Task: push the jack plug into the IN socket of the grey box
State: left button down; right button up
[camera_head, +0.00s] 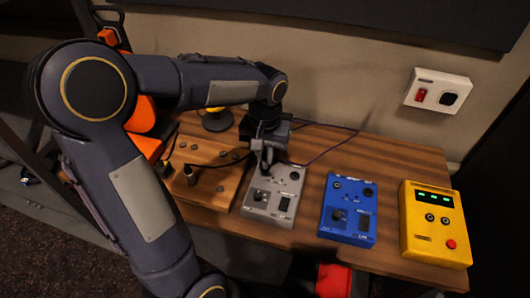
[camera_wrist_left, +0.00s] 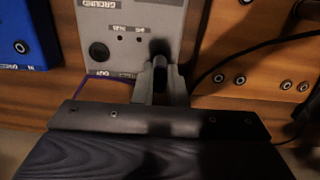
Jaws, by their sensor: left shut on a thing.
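The grey box (camera_head: 273,196) lies on the wooden desk, left of the blue box. My left gripper (camera_head: 267,160) is over its far edge, pointing down. In the left wrist view the gripper (camera_wrist_left: 160,88) is shut on the dark jack plug (camera_wrist_left: 160,62), at one of two round sockets on the grey box (camera_wrist_left: 135,25). The fingers and shadow hide the plug's tip, so I cannot tell whether it is in the socket. The other socket (camera_wrist_left: 98,52) is dark and empty. The right gripper is not in view.
A blue box (camera_head: 348,212) and a yellow box (camera_head: 434,222) with green lights stand to the right. A black cable (camera_wrist_left: 270,42) runs from the gripper area across the board.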

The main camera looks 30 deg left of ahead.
pick_arm(q)
jog(key=shift+f, duration=0.3)
jog(key=c, duration=1.4)
grip_release()
jog(key=shift+r, duration=0.15)
notch_tip(320, 180, up, 8)
jog(key=shift+f, duration=0.2)
jog(key=s+d+f+t+h, duration=0.1)
jog(key=s+t, duration=0.1)
jog(key=s, duration=0.3)
jog(key=s+d+f+t+h, duration=0.1)
jog(key=s, duration=0.5)
jog(key=s+d+f+m+t+h, duration=0.1)
jog(key=s+d+t, duration=0.1)
jog(key=s, duration=0.4)
jog(key=shift+f+t+h, duration=0.15)
jog(key=shift+t+h, duration=0.15)
jog(key=shift+h, duration=0.1)
